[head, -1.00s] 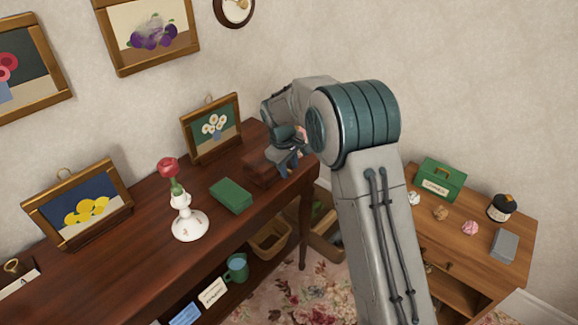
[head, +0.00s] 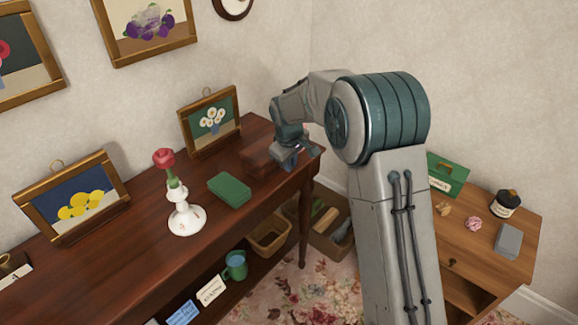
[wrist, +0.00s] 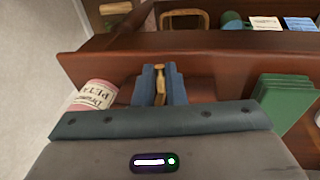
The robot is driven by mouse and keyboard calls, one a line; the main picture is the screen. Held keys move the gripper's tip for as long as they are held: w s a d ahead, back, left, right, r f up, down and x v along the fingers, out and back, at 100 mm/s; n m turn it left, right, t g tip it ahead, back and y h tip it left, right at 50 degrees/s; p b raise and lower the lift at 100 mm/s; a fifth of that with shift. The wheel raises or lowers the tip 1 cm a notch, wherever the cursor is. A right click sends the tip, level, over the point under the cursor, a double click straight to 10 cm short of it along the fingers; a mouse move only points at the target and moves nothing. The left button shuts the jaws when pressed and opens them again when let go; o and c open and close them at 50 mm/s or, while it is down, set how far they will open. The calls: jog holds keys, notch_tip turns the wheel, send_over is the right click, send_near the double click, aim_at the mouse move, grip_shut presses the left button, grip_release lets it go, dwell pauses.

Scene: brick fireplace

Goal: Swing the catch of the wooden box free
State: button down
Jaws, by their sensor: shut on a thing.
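The wooden box (head: 260,156) is small and dark reddish brown. It sits near the right end of the long dark table, partly hidden by my gripper (head: 288,164) in the head view. In the wrist view the box (wrist: 203,88) shows behind my blue fingers (wrist: 160,72). A brass-coloured catch (wrist: 160,88) stands between the two fingers, and they are closed on it. The head view does not show the catch.
A green book (head: 230,189) lies left of the box, with a white candlestick (head: 184,215) further left. A framed flower picture (head: 210,122) stands behind. In the wrist view a pink labelled jar (wrist: 94,96) is close to the fingers.

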jog(key=f+t+y+b, duration=0.1)
jog(key=b, duration=0.1)
jog(key=f+y+b, duration=0.1)
jog(key=b, duration=0.2)
jog(key=d+t+y+b, duration=0.1)
jog(key=b, duration=0.2)
jog(key=shift+s+f+t, duration=0.3)
jog(key=shift+f, duration=0.1)
jog(key=t+y+b, duration=0.1)
jog(key=b, duration=0.3)
jog(key=shift+d+f+m, duration=0.1)
jog(key=shift+f+m, duration=0.2)
jog(key=shift+f, duration=0.1)
jog(key=shift+s+y+b, duration=0.1)
jog(key=shift+y+b, duration=0.2)
jog(key=shift+b, duration=0.6)
jog(key=shift+t+b, duration=0.3)
jog(key=shift+b, duration=0.15)
jog(key=c, duration=1.5)
grip_release()
jog(key=p+v, duration=0.1)
jog(key=v, duration=1.2)
jog(key=shift+s+d+r, duration=0.2)
jog(key=shift+s+d, duration=0.05)
jog(key=shift+d, duration=0.05)
